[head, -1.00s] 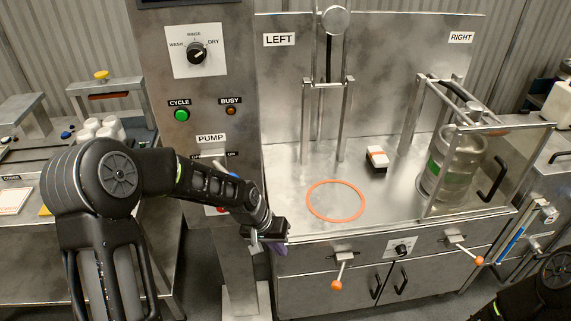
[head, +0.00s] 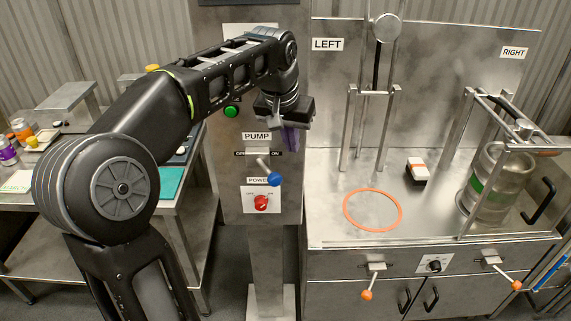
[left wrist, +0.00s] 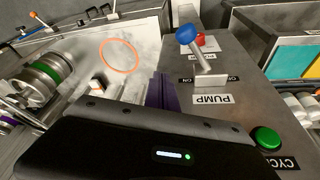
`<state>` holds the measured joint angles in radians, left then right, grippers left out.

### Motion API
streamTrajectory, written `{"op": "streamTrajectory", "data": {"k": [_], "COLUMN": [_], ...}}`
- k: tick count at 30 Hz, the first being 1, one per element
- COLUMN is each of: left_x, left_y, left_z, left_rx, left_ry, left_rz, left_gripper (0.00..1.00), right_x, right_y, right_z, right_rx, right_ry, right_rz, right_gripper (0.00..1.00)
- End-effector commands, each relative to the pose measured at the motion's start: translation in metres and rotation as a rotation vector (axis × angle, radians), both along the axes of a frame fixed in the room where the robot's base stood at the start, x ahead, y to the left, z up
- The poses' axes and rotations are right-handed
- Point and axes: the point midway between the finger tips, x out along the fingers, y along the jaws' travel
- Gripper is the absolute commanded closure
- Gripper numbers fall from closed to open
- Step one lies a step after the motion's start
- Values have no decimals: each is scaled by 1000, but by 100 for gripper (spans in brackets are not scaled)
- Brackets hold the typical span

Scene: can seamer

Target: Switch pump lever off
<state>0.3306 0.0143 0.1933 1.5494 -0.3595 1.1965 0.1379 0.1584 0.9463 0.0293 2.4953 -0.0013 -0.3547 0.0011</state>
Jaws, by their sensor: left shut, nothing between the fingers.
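The pump lever (head: 264,166) sticks out of the grey panel under the PUMP label, with a blue ball knob (head: 274,179). The knob leans down and to the right, toward the ON side. In the left wrist view the lever (left wrist: 203,62) appears upside down with its knob (left wrist: 187,35) leaning to the ON side. My left gripper (head: 291,140) is shut and empty, its purple fingers pointing down just above and right of the lever. Its fingers also show in the left wrist view (left wrist: 159,91), apart from the lever. My right gripper is out of view.
A red power knob (head: 261,203) sits below the lever and a green cycle button (head: 231,112) above it. The seamer table at right holds an orange ring (head: 373,209), a small white-and-orange block (head: 417,169) and a steel keg (head: 490,190).

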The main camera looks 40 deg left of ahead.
Motion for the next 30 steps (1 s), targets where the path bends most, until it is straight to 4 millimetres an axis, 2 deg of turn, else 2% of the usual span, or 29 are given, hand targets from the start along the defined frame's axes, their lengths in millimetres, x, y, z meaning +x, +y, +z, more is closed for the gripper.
{"op": "streamTrajectory", "data": {"k": [1,3,6,9,22,26,30], "left_x": [-8,-19,-28,-29,-27,-22,-15], "left_y": [9,17,22,23,23,25,27], "left_z": [19,36,49,51,43,30,7], "left_rx": [15,30,38,40,40,39,39], "left_ry": [-10,-10,-10,-9,-7,-6,-4], "left_rz": [21,44,60,64,63,63,63], "left_gripper": [100,100,100,100,100,100,100], "right_x": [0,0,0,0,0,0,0], "right_y": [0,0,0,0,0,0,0], "right_z": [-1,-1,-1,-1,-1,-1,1], "right_rx": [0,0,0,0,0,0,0], "right_ry": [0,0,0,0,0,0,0], "right_rz": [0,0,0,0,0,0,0], "right_gripper": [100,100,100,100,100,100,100]}}
